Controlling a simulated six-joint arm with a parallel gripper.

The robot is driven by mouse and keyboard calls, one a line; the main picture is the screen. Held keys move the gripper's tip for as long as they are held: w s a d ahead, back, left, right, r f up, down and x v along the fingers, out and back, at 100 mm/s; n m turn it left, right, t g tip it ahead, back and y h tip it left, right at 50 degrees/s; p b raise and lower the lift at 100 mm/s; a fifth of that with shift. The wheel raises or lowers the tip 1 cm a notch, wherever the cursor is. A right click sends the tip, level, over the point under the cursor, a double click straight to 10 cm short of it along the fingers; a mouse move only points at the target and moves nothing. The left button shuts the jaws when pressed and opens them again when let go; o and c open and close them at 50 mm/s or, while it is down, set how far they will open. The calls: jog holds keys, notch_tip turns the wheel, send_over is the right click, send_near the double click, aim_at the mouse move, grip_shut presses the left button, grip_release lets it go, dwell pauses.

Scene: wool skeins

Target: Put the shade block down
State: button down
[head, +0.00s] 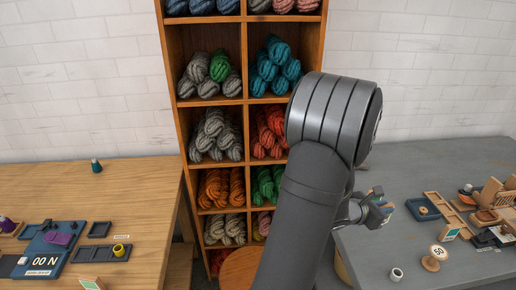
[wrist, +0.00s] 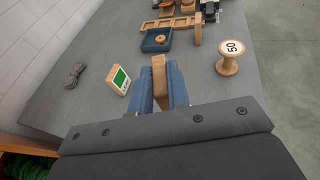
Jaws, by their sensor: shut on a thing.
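My gripper (head: 378,208) is over the grey table at the right in the head view. In the wrist view its blue fingers (wrist: 163,92) are shut on a plain wooden block, the shade block (wrist: 159,72), which stands up between them. Its coloured face does not show there. Whether its lower end touches the table is hidden.
Beyond the fingers are a blue tray (wrist: 156,46) with a wooden ring and a wooden rack (wrist: 170,23). A wooden spool marked 50 (wrist: 230,56) stands at the right. A grey skein (wrist: 73,75) lies at the left.

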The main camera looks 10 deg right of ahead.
jog(key=w+a+n+t+y, duration=0.25)
jog(key=w+a, duration=0.45)
jog(key=a, duration=0.4)
jog(key=w+a+n+t+y, duration=0.2)
jog(key=w+a+n+t, duration=0.2)
jog(key=w+a, duration=0.5)
jog(key=w+a+n+t+y, duration=0.1)
jog(key=w+a+n+y, duration=0.2)
jog(key=a, duration=1)
jog(key=w+a+n+t+y, duration=0.2)
jog(key=w+a+y, duration=0.15)
jog(key=a, duration=0.95)
jog(key=w+a+n+t+y, duration=0.1)
jog(key=w+a+n+y, duration=0.15)
jog(key=a, duration=1.05)
jog(key=w+a+n+g+y, duration=0.15)
jog(key=a+n+y, duration=0.4)
jog(key=a, duration=2.25)
jog(key=shift+m+y, duration=0.25)
jog(key=shift+y, duration=0.15)
jog(key=shift+s+a+f, duration=0.35)
jog(key=shift+a+f, duration=1.4)
jog(key=shift+a, duration=0.3)
jog(key=shift+s+a+f, duration=0.3)
jog(key=shift+a+f, duration=1.5)
jog(key=shift+a, duration=0.25)
jog(key=shift+s+a+f, duration=0.35)
jog(key=shift+a+f, duration=1.4)
jog(key=shift+a, duration=0.3)
jog(key=shift+f, duration=0.1)
